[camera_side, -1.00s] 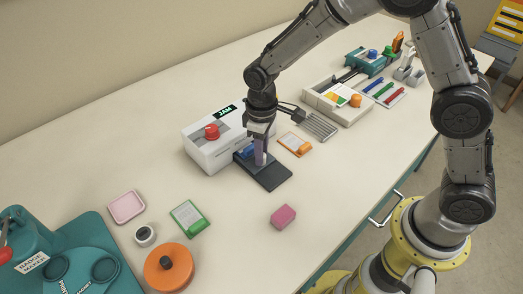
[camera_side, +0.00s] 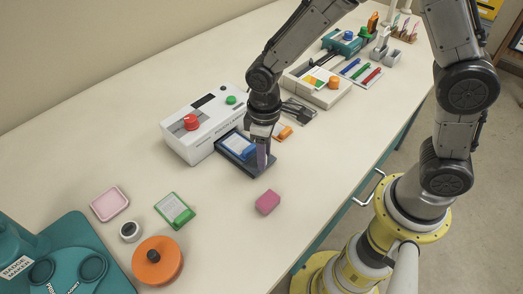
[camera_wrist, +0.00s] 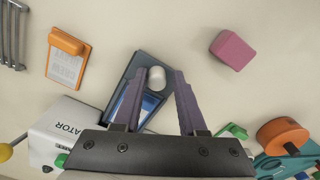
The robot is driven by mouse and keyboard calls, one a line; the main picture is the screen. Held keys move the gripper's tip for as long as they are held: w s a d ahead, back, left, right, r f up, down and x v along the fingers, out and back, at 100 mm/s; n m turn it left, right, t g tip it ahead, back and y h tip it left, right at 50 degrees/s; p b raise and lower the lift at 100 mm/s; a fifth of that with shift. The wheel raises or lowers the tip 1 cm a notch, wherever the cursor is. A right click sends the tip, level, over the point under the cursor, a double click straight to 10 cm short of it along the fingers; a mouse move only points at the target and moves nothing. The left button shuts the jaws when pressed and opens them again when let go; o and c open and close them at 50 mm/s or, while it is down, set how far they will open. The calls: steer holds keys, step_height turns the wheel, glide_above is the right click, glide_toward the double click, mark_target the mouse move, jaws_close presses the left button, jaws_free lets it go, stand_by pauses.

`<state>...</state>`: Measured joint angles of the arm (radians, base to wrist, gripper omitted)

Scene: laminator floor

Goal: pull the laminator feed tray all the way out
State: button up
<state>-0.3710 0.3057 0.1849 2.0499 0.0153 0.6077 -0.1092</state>
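The laminator (camera_side: 196,140) is a white box with a red knob and a green knob. Its dark grey feed tray (camera_side: 231,163) sticks out of its front, with a blue-and-white card on it. In the wrist view, a pale round knob (camera_wrist: 157,78) stands near the outer end of the tray (camera_wrist: 136,68). My gripper (camera_side: 263,163) is low at the tray's outer end. In the wrist view, the fingers of my gripper (camera_wrist: 161,72) are on either side of the knob, with a gap visible on the right. I see no firm contact. The side view hides the knob behind my fingers.
A pink block (camera_side: 267,202) lies in front of the tray. An orange-clipped card (camera_wrist: 67,55) lies beside it. A green-edged card (camera_side: 174,210), a tape roll (camera_side: 130,231) and an orange disc (camera_side: 157,262) are at the lower left. The table between the tray and pink block is clear.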

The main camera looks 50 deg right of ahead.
steer(key=shift+o, duration=1.1)
steer(key=shift+w, duration=0.1)
step_height(320, 180, up, 14)
steer(key=shift+f, duration=0.15)
